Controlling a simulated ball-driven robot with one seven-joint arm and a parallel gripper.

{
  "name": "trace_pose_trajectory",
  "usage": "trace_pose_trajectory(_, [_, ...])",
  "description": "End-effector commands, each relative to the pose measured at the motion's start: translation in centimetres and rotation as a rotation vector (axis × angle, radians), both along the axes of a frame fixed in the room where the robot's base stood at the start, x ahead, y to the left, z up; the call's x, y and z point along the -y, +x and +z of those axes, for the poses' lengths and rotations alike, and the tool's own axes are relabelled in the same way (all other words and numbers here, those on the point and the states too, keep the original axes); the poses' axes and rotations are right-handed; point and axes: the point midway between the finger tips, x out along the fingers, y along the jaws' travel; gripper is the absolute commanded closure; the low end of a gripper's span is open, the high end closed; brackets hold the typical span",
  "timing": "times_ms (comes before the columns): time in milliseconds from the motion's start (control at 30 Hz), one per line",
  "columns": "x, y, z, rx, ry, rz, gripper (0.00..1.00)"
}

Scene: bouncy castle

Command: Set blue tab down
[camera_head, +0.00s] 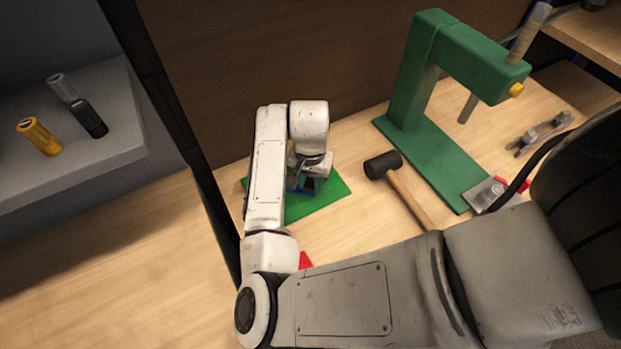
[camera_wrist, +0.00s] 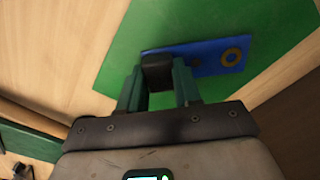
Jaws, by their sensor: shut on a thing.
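The blue tab (camera_wrist: 208,66) is a flat blue strip with a brass-coloured ring near one end. In the wrist view it lies across the green mat (camera_wrist: 140,28), just beyond my fingertips. My gripper (camera_wrist: 158,72) has its green fingers closed around a dark block at the tab's near edge. I cannot tell if the tab touches the mat or is slightly above it. In the head view my gripper (camera_head: 305,183) is low over the green mat (camera_head: 328,199), and my arm hides most of the tab.
A hammer (camera_head: 398,187) lies right of the mat, beside a green press (camera_head: 425,140). A red piece (camera_head: 305,260) lies in front of the mat, partly behind my arm. Bare wood lies between mat and hammer.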

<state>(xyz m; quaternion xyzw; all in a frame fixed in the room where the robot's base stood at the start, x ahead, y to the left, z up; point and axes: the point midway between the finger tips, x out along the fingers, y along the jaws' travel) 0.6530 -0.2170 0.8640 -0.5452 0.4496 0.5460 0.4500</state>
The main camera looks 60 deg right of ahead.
Motion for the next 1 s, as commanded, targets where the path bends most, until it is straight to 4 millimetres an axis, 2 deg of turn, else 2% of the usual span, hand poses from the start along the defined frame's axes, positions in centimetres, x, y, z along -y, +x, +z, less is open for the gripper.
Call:
trace_pose_trajectory(367, [0.01,-0.02,-0.46,0.0,-0.001,0.0,0.97])
trace_pose_trajectory(400, [0.01,-0.01,-0.37,0.0,-0.001,0.0,0.64])
trace_pose_trajectory(600, [0.0,-0.02,-0.34,0.0,0.0,0.0,0.45])
trace_pose_trajectory(667, [0.0,-0.02,-0.34,0.0,0.0,0.0,0.41])
trace_pose_trajectory(1000, [0.03,0.0,0.4,0.0,-0.001,-0.001,0.41])
